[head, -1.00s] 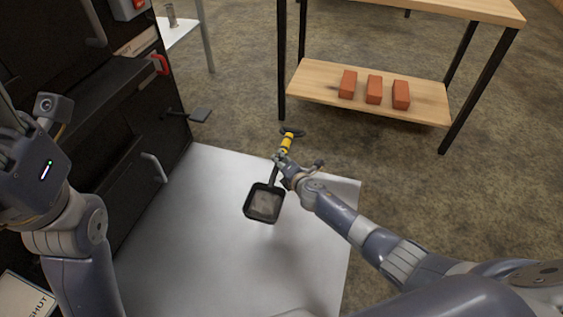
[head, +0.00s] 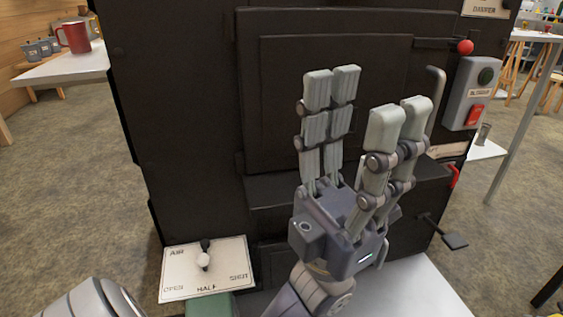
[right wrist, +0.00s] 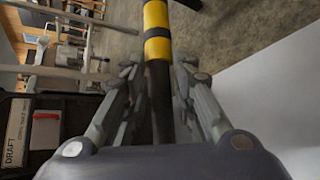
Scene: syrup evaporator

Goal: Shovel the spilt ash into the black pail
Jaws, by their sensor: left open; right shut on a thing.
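My left gripper (head: 362,95) is open and empty, fingers up, in front of the black front of the evaporator (head: 180,120). My right gripper (right wrist: 158,85) is shut on the shovel's dark shaft with its yellow and black grip (right wrist: 157,25), in the right wrist view. The shovel's pan is out of sight in both views now. Neither the spilt ash nor the black pail can be made out now.
A lettered plate with a small lever (head: 205,268) is low at left. A grey switch box (head: 474,95) is on the right. A pedal-like bar (head: 446,232) juts out low at right. A pale floor sheet (head: 430,285) lies in front.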

